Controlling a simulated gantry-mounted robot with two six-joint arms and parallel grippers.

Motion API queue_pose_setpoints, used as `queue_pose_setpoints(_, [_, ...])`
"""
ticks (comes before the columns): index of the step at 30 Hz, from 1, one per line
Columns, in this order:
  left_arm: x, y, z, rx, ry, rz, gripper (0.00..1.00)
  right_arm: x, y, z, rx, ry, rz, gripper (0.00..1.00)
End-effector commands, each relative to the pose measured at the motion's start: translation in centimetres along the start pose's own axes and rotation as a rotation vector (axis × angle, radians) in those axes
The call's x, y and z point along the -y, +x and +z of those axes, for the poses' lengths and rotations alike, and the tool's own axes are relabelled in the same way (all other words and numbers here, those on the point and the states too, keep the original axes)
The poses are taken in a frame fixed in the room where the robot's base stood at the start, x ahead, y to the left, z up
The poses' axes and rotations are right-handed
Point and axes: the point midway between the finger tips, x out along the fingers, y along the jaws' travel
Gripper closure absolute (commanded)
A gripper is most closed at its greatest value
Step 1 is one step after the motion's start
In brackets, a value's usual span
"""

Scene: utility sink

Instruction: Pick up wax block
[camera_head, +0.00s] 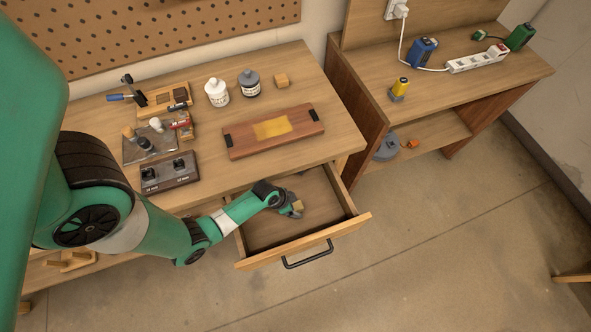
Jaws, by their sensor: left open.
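A small tan block (298,205), which may be the wax block, shows inside the open drawer (262,236). My left gripper (294,208) reaches down into the drawer and is open at this block. The fingers lie right beside or around it; at this size I cannot tell whether they touch it. A similar small tan block (281,80) sits on the bench top near the back right, away from the gripper. My right gripper is not in view.
The drawer's front panel and black handle (308,255) stick out over the floor. On the bench (308,60) are a clamped board (250,140) with a yellow patch, a white bottle (217,92), a dark jar (249,83) and several tools. A side bench (440,95) holds chargers and a power strip.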

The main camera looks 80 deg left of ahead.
Motion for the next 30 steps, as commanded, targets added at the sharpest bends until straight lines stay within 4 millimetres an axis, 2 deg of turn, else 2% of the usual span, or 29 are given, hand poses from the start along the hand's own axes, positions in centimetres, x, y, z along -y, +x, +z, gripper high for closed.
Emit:
queue_pose_setpoints(1, [0.0,1.31,0.21,0.001,0.0,0.001,0.15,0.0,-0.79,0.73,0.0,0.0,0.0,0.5])
queue_pose_setpoints(2, [0.0,1.5,0.17,0.001,0.0,0.001,0.15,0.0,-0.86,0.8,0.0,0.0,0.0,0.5])
queue_pose_setpoints(9, [0.01,1.34,0.01,0.0,-0.001,0.0,0.17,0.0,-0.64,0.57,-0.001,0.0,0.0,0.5])
queue_pose_setpoints(23, [0.01,1.33,0.02,0.0,-0.001,0.0,1.0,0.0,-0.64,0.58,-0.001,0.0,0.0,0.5])
queue_pose_setpoints(30, [0.02,1.31,-0.01,0.0,-0.001,0.0,1.0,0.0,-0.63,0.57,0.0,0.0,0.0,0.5])
